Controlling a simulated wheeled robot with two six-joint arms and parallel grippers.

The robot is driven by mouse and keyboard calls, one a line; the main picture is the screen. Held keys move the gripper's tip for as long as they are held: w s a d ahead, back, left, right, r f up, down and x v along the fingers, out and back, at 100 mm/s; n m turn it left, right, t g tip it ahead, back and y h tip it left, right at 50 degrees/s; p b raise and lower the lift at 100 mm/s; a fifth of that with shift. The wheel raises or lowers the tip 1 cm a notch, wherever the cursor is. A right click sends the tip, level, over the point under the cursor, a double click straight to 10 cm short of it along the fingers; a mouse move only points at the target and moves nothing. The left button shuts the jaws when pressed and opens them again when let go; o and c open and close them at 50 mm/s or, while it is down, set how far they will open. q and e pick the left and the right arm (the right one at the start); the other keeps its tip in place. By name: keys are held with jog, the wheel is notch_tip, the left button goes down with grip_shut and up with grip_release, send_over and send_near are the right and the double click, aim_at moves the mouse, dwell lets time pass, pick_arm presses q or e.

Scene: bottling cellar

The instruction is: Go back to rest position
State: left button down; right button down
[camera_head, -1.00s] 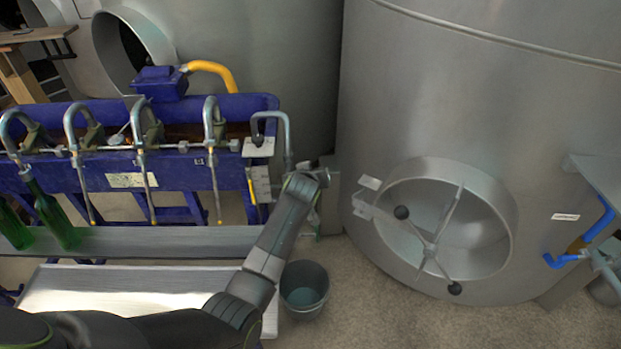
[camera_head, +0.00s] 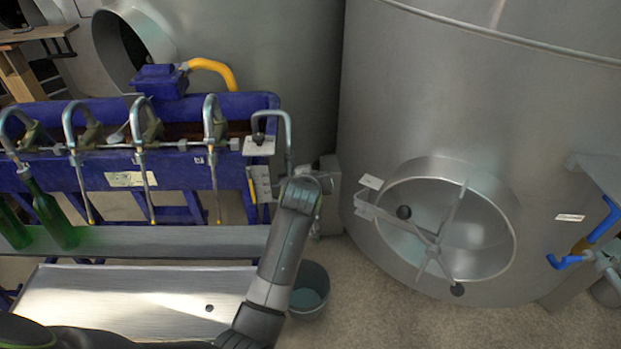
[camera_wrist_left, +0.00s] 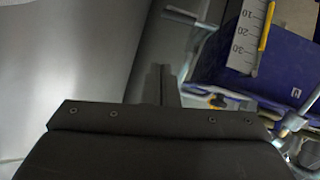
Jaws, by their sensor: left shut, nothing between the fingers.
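My left arm reaches up from the bottom of the head view, its wrist in front of the right end of the blue filling machine (camera_head: 200,170). Its fingers are hard to make out there. In the left wrist view my left gripper (camera_wrist_left: 163,82) shows its narrow dark fingers together, with nothing between them. My right gripper is in neither view.
Green bottles (camera_head: 52,215) stand on the machine's shelf at the left. A grey bucket (camera_head: 311,288) stands on the floor close beside my forearm. A big steel tank (camera_head: 450,90) fills the right. A white scale (camera_wrist_left: 247,38) is near the gripper.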

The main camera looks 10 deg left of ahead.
pick_arm(q)
jog(key=shift+f, duration=0.1)
jog(key=s+a+f+m+g+b, duration=0.15)
jog(key=s+f, duration=0.45)
jog(key=f, duration=0.6)
jog(key=s+a+f+m+g+p, duration=0.1)
jog(key=s+a+f+g, duration=0.15)
jog(key=s+f, duration=0.7)
jog(key=s+a+f+m+g+b, duration=0.1)
jog(key=s+a+f, duration=0.2)
jog(key=f, duration=1.1)
jog(key=s+a+f+g, duration=0.1)
jog(key=s+f, duration=0.4)
jog(key=s, duration=0.7)
jog(key=s+a+f+g, duration=0.2)
jog(key=s+a+f, duration=0.2)
jog(key=s, duration=0.9)
jog(key=s+a+f+g+b, duration=0.1)
jog(key=s+a+f+g, duration=0.1)
jog(key=s+f, duration=0.5)
jog(key=s+a, duration=0.1)
jog(key=s, duration=0.4)
jog(key=shift+s+a+f+h, duration=0.2)
jog(key=shift+s+f+h, duration=0.1)
jog(key=shift+s+f, duration=0.05)
